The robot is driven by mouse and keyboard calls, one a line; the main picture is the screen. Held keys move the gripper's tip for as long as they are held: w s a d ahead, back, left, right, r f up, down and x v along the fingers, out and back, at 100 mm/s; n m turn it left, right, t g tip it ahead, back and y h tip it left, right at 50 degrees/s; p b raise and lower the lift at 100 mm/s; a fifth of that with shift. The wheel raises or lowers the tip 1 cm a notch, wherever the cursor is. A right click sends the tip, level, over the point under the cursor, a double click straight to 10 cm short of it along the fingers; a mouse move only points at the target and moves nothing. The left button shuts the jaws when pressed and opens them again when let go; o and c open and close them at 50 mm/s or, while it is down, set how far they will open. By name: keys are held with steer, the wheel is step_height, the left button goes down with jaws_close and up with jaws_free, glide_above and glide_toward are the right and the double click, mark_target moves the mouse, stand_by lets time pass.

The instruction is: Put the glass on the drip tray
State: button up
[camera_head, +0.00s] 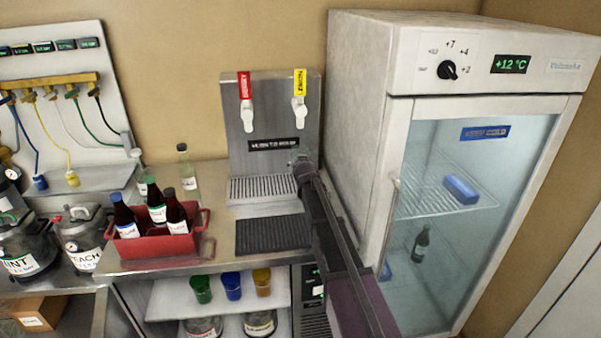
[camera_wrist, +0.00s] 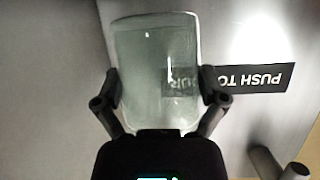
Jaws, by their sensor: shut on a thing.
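My gripper (camera_wrist: 160,85) is shut on a clear glass (camera_wrist: 150,45), with one finger on each side of it in the wrist view. The glass is see-through, and part of the panel lettering shows through it. In the head view my gripper (camera_head: 302,170) is in front of the steel tap panel, at the right end of the drip tray (camera_head: 258,190). The drip tray is a slatted metal grille at the panel's foot. My arm hides most of the glass there, and I cannot tell whether it touches the tray.
The tap panel (camera_head: 240,125) has a red-labelled and a yellow-labelled tap. A black ribbed mat (camera_head: 270,235) lies in front of the tray. A red crate of bottles (camera_head: 150,245) stands left, with clear bottles behind. A glass-door fridge (camera_head: 360,110) stands close on the right.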

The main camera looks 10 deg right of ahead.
stand_by(0.3)
steer(key=shift+w+d, duration=0.1)
steer(key=shift+w, duration=0.45)
steer(key=shift+w+f+b, duration=0.2)
steer(key=shift+f+b, duration=0.1)
steer(key=shift+s+f+b, duration=0.1)
steer(key=shift+f+b, duration=1.45)
steer(key=shift+f, duration=0.1)
steer(key=o, duration=1)
steer(key=shift+c, duration=0.2)
steer(key=shift+r, duration=0.2)
steer(key=p+v, duration=0.4)
steer(key=v, duration=0.8)
steer(key=shift+p, duration=0.35)
